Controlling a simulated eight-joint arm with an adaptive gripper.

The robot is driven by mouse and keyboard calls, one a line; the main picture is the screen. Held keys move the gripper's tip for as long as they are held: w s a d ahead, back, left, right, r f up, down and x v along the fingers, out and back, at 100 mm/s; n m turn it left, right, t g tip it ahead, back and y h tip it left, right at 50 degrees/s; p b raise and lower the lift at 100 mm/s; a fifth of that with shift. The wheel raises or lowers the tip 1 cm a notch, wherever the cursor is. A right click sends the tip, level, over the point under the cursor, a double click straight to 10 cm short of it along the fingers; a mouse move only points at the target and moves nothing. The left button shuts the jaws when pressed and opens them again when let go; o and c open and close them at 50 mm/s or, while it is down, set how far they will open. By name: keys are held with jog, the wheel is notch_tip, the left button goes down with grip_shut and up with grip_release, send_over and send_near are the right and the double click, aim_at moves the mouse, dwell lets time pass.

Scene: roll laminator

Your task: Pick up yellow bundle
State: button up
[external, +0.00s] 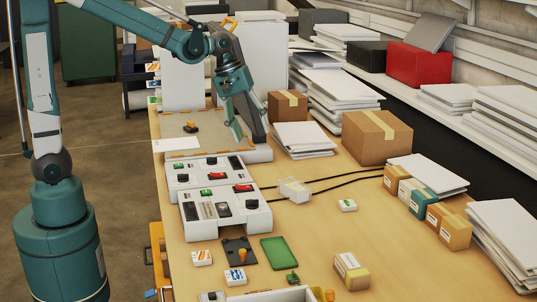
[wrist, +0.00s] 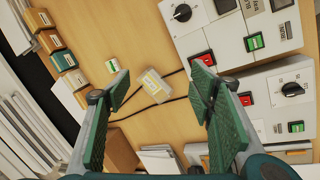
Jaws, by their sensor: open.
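No thing is plainly a yellow bundle. The nearest match is a small pale block (wrist: 156,86) with a yellow label in the wrist view, lying on the wooden table. It appears as a whitish block (external: 294,190) right of the control boxes in the external view, its yellow hardly visible there. My gripper (external: 248,128) is open and empty, pointing down above the back of the table, up and left of the block. In the wrist view the block appears between my two green fingers, apart from them and farther away.
Dark cables (external: 345,181) run beside the block. Two white control boxes (external: 224,210) stand left of it. Cardboard boxes (external: 376,137), paper stacks (external: 510,236) and small cartons (external: 448,226) line the right. Bare table surrounds the small white-green box (external: 347,205).

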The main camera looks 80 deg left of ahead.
jog(key=w+a+f+n+g+h, duration=0.1)
jog(key=w+a+f+n, duration=0.35)
jog(key=w+f, duration=0.35)
jog(key=n+g+h, duration=0.1)
jog(key=n, duration=0.4)
send_near(294, 185)
jog(key=shift+x, duration=1)
jog(key=shift+w+a+f, duration=0.15)
jog(key=shift+w+f, duration=0.1)
jog(key=shift+x, duration=1.3)
jog(key=shift+x, duration=2.6)
jog(key=shift+s, duration=0.2)
jog(key=shift+f, duration=0.25)
